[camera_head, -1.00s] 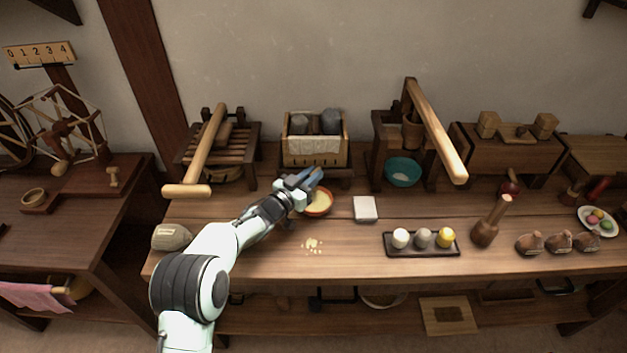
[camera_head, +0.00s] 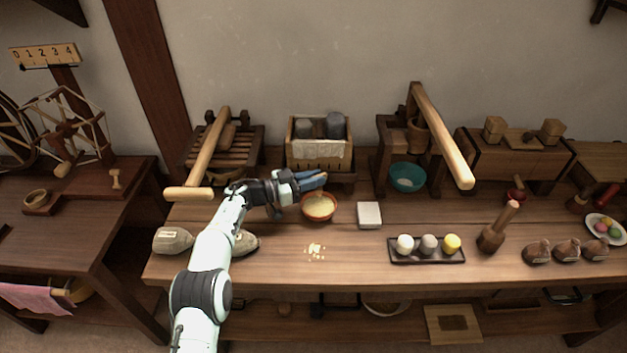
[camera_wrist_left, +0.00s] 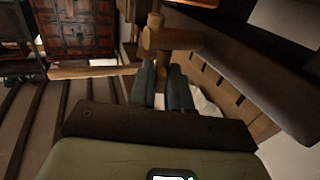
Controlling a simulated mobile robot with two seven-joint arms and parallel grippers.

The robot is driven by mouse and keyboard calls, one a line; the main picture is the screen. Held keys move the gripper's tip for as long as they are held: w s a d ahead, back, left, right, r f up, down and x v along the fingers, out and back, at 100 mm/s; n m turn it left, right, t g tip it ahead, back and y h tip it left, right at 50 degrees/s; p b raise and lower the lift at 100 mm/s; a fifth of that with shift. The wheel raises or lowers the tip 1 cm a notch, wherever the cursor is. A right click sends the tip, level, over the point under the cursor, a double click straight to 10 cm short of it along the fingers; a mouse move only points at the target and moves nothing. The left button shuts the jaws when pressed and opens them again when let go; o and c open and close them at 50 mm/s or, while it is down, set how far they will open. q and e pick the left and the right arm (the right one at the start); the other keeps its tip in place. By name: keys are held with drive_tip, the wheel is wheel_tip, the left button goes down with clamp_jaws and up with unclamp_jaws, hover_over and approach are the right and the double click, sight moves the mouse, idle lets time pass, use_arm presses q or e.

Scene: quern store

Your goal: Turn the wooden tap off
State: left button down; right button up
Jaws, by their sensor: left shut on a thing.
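My left gripper (camera_head: 318,180) reaches in from the left, in front of the wooden box with grey cylinders (camera_head: 319,131) and above an orange-rimmed bowl (camera_head: 319,207) of pale contents. In the left wrist view its two dark fingers (camera_wrist_left: 163,78) are shut around a narrow wooden stem just below the wooden tap's rounded body (camera_wrist_left: 160,38). In the head view the gripper and the box front hide the tap. I cannot tell its exact turn angle. My right gripper is in neither view.
Pale crumbs (camera_head: 315,251) lie in front of the bowl. Sacks lie near the left bench edge.

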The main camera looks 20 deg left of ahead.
use_arm(q)
drive_tip(key=shift+r, duration=0.1)
idle(0.3)
drive_tip(key=c, duration=1.2)
unclamp_jaws()
drive_tip(key=shift+o, duration=0.2)
wheel_tip(320, 180, up, 11)
drive_tip(key=p, duration=0.3)
wheel_tip(320, 180, up, 8)
drive_tip(key=p, duration=0.5)
hover_over(313, 176)
drive_tip(key=shift+d+r+p, duration=0.1)
drive_tip(key=shift+r+p, duration=0.4)
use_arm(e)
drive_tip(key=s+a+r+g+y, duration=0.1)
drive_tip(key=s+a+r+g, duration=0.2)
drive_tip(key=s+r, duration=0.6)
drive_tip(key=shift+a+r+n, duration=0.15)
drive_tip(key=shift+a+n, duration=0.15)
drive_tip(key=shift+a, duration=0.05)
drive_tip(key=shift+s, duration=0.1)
